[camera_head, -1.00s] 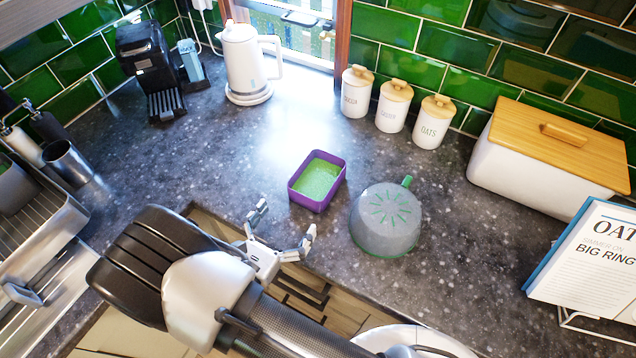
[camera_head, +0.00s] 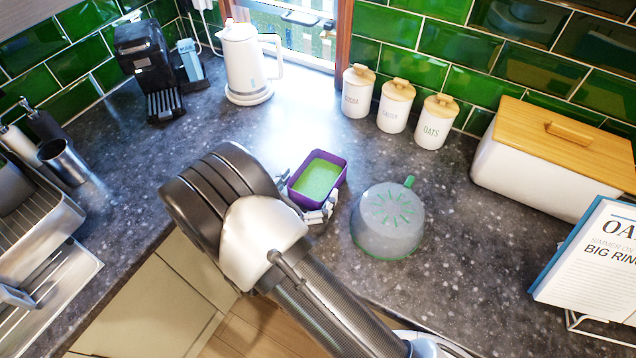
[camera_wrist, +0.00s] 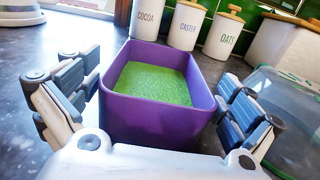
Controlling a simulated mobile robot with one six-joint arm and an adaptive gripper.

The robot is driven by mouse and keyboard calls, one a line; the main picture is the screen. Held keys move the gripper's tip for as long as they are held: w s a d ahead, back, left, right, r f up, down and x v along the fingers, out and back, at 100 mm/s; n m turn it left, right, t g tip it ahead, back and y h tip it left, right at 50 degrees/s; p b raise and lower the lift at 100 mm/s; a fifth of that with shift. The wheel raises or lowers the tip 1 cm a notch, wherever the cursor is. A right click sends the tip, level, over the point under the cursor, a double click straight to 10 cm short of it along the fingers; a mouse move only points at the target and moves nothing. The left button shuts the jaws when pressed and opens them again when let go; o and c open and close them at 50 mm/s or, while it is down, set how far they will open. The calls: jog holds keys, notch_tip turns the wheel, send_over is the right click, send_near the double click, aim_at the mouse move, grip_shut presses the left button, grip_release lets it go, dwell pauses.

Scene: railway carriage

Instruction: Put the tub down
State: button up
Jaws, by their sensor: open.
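The tub is a purple, open-topped rectangular box (camera_head: 317,180) with a green inside, standing upright on the counter (camera_head: 300,125). In the wrist view the tub (camera_wrist: 155,120) fills the middle, its green content or floor showing. My gripper (camera_head: 305,197) is at the tub's near end in the head view, partly hidden behind my arm. In the wrist view my gripper (camera_wrist: 155,115) is open, with one finger on each side of the tub. A gap shows on the left; the right finger is close to the tub wall, and I cannot tell whether it touches.
Behind are white canisters (camera_head: 395,105), a white kettle (camera_head: 246,65) and a bread bin (camera_head: 535,165). Clear counter lies behind the tub.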

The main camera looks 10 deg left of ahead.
jog(key=shift+c, duration=0.2)
jog(key=c, duration=1.2)
jog(key=shift+o, duration=0.2)
notch_tip(320, 180, up, 20)
jog(key=p, duration=0.5)
jog(key=shift+p, duration=0.3)
